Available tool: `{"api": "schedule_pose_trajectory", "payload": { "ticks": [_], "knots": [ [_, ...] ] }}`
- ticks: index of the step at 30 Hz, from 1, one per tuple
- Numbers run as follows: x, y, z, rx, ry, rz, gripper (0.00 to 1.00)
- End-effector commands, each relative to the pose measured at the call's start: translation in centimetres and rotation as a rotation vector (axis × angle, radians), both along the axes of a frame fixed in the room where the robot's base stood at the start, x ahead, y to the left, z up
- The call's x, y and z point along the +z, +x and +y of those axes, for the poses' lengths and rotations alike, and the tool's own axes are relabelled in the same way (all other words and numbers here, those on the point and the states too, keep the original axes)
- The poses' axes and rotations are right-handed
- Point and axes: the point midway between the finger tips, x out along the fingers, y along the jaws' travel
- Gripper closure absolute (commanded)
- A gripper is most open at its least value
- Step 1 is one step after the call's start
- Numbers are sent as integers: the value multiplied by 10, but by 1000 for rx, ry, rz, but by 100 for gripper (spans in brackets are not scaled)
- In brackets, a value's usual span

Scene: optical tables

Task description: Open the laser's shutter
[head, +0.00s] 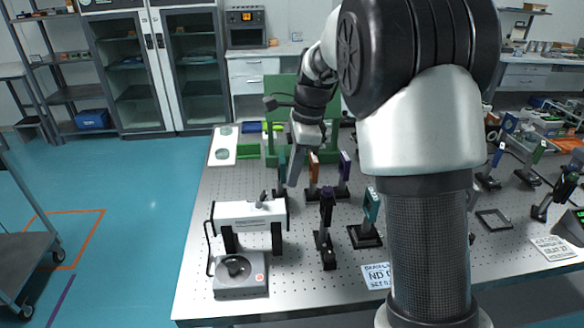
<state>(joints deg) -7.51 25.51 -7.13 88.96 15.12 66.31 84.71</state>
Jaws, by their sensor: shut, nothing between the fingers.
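A white box-shaped laser housing (250,212) stands on dark posts at the left front of the optical table. A small grey lever-like part (262,199) sticks up from its top; I cannot tell whether this is the shutter or how it is set. A cable runs from the housing's left end down to a grey control box with a black knob (237,267). My gripper (293,181) is shut and empty, pointing down above the table, behind and to the right of the housing and apart from it. My arm hides part of the table.
Several optic mounts on posts, including a black one (326,228) and a teal one (371,208), stand right of the laser. An orange mount (313,172) stands close to my gripper. A green panel (288,100) rises behind. The floor at left is mostly clear.

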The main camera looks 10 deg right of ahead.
Motion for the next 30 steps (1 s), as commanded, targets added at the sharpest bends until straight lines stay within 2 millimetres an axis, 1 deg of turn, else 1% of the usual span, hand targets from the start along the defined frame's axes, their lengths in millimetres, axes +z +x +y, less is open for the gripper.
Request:
{"api": "schedule_pose_trajectory", "payload": {
  "ticks": [1,8,10,12,16,21,30],
  "knots": [
    [-14,-2,2,1,0,5,100],
    [-61,-1,11,2,-1,4,100],
    [-50,0,23,4,1,-4,100],
    [-45,0,32,4,0,-3,100],
    [-39,0,41,2,0,-1,100],
    [-37,0,45,1,0,-1,100],
    [-37,0,46,1,-2,-1,100]
  ]
}}
